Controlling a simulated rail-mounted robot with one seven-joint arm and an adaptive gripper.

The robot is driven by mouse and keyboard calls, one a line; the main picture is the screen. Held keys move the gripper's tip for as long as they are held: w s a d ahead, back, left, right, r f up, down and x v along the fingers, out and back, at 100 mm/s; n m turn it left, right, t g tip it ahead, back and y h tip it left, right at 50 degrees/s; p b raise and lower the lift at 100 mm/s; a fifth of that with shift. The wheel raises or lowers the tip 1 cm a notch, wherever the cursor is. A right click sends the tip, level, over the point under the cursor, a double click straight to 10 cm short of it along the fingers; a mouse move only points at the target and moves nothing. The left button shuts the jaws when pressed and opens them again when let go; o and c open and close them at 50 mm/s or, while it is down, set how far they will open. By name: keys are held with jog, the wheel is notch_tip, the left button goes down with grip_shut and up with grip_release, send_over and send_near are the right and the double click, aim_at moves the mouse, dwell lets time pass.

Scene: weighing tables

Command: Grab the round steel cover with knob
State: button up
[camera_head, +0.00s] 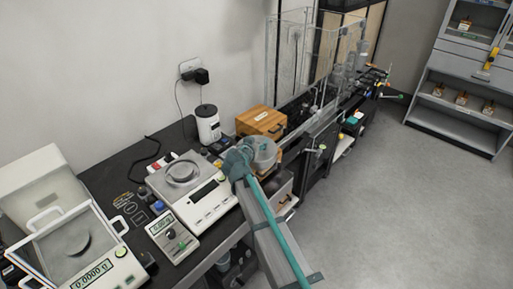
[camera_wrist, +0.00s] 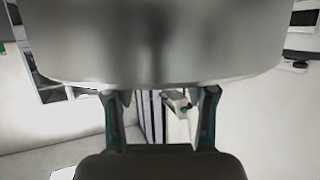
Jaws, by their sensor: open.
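A round steel piece (camera_head: 182,171) sits on top of the white balance (camera_head: 207,205) in the head view. It is too small there to make out a knob. My gripper (camera_wrist: 160,98) is open in the wrist view, its two dark fingers apart with a clear gap between them. A large smooth metal surface with a curved lower edge fills the top of that view and hides the fingertips. I cannot tell whether it is the cover. In the head view my arm's end is right of the balance, and the fingers cannot be made out.
A handheld meter (camera_head: 172,237) stands in front of the balance. A second scale (camera_head: 92,266) is at the far left. A wooden box (camera_head: 261,122) and a white canister (camera_head: 208,124) stand behind. Clear panels (camera_head: 290,55) rise farther back. The floor at right is free.

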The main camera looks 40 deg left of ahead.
grip_shut()
jog(key=shift+r, duration=0.15)
dwell(0.4)
